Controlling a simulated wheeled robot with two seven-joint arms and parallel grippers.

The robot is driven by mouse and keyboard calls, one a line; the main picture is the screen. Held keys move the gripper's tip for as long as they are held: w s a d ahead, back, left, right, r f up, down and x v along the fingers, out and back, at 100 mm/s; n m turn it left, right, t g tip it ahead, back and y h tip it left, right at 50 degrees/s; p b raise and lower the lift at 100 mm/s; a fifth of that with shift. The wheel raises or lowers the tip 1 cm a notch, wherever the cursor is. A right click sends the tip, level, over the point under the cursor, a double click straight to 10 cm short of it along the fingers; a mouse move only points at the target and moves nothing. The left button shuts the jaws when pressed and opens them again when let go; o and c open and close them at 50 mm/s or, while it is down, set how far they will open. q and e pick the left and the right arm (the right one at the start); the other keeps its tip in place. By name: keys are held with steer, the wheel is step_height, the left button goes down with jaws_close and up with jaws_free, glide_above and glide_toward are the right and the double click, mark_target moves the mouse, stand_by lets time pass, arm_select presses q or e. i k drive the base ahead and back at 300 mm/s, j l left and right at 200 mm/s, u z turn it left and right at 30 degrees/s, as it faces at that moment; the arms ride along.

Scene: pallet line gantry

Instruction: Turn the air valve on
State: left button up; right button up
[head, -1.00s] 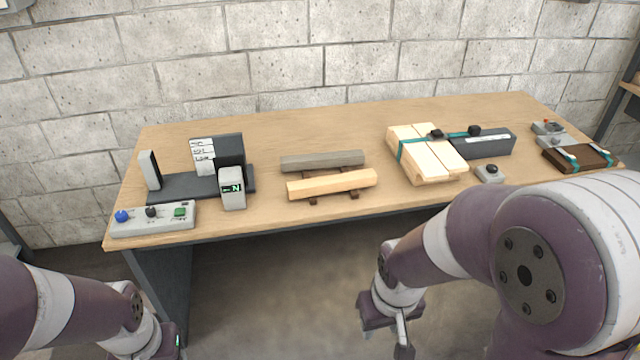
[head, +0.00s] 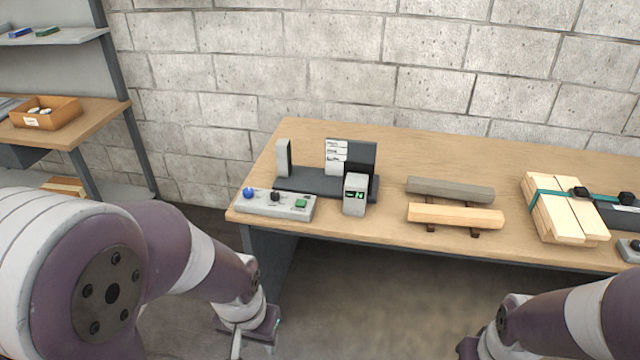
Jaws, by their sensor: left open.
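A light grey control box (head: 275,208) sits at the table's front left corner. It has a blue round knob (head: 249,193) at its left end, a black knob (head: 275,196) in the middle and a green button (head: 301,203) on the right. No label names the air valve; the blue knob may be it. My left gripper (head: 256,343) is open and empty, low in front of the table and below the box, touching nothing. My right gripper (head: 468,348) shows only partly at the bottom edge; its fingers are cut off.
Behind the box stands a dark fixture (head: 325,184) with a small display unit (head: 355,195). A shelf with an orange bin (head: 60,117) stands at left. The space before the table is clear.

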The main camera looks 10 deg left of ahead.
mark_target(248, 193)
steer(key=i+j+z, duration=0.1)
steer(key=i+j, duration=0.25)
steer(key=j, duration=0.3)
steer(key=i+j+z, duration=0.15)
steer(key=j, duration=0.2)
steer(key=i+j, duration=0.2)
steer(key=j, duration=0.15)
steer(key=i+j+z, duration=0.15)
steer(key=j, duration=0.2)
steer(key=i+j, duration=0.15)
steer(key=j, duration=0.2)
steer(key=i+j+z, duration=0.15)
steer(key=j, duration=0.25)
